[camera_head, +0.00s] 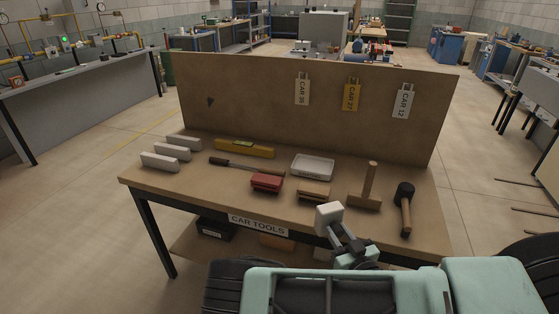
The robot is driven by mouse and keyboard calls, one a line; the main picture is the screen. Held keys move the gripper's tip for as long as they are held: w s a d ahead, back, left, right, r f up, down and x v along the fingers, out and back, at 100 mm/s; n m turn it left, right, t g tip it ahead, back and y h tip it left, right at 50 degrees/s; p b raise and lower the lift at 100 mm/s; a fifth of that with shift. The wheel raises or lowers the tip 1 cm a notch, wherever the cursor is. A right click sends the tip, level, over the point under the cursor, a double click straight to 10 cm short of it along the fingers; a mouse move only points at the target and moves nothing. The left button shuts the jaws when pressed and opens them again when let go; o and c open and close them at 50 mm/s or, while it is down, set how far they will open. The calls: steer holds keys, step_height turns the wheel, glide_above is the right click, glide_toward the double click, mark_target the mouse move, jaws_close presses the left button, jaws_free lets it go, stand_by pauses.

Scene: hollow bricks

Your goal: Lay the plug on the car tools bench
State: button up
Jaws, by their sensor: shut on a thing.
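The car tools bench (150,182) stands in front of me, with a brown top, dark legs and an upright back board. A CAR TOOLS label (258,226) is on its front edge. My gripper (338,231) is dark and is shut on a pale, tilted block, seemingly the plug (329,214). In the picture the block overlaps the bench's front edge, between the small wooden brush and the hammer. The gap between the block and the bench top cannot be told. Part of the gripper is hidden by the block and my own body.
On the bench lie several pale blocks (172,152), a yellow level (244,148), a file (245,165), a red block (267,182), a white tray (312,166), a wooden brush (313,191), a wooden upright piece (369,184) and a mallet (405,208). The front left top is bare.

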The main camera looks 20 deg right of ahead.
step_height(320, 180, up, 14)
steer(key=r+p, duration=0.1)
steer(key=p, duration=1.1)
steer(key=w+d+f+m+g+h, duration=0.2)
steer(key=d+f+m+g+h, duration=0.5)
steer(key=d+f+m+g, duration=0.45)
steer(key=w+d+r+n+g+y, duration=0.1)
steer(key=d+r+n+g+y, duration=0.1)
steer(key=r, duration=0.5)
steer(key=w+d+r+n+g+y, duration=0.1)
steer(key=d+r+n+g+y, duration=0.1)
steer(key=d+r+g+y, duration=0.2)
step_height(320, 180, up, 3)
steer(key=shift+w+d+f+y, duration=0.15)
steer(key=shift+w+d+y, duration=0.3)
steer(key=shift+d, duration=0.5)
